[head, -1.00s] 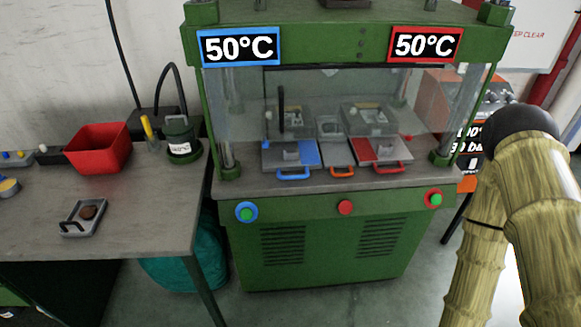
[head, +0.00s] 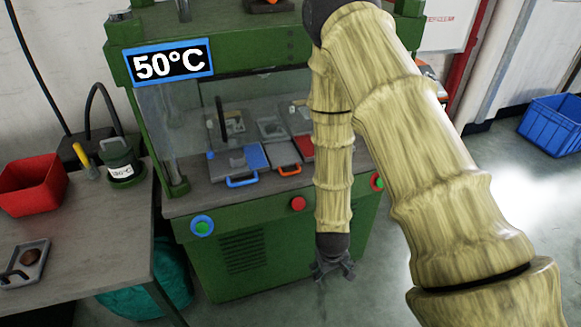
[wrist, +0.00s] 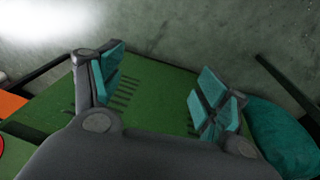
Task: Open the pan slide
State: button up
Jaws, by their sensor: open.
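The green press holds a row of slides with coloured handles behind its clear guard. I cannot tell from labels which one is the pan slide. My gripper (head: 333,272) hangs pointing down in front of the press cabinet, below the slides and apart from them. In the wrist view my gripper (wrist: 158,92) is open with nothing between its teal finger pads.
A side table (head: 95,240) on the left carries a red bin (head: 32,186), a green pot (head: 120,162) and a small tray (head: 24,262). A teal bag (head: 150,297) lies under it. A blue crate (head: 556,122) stands far right. Floor before the press looks clear.

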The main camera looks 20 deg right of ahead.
jog(key=w+r+t+p, duration=0.1)
jog(key=w+r+t, duration=0.1)
jog(key=w+r, duration=1.25)
jog(key=t+y+p, duration=0.1)
jog(key=y, duration=0.1)
send_near(293, 172)
jog(key=shift+p+x, duration=0.55)
jog(key=shift+x, duration=3.4)
jog(key=shift+a, duration=0.15)
jog(key=shift+c, duration=0.2)
jog(key=shift+r, duration=0.1)
grip_shut()
jog(key=shift+s, duration=0.1)
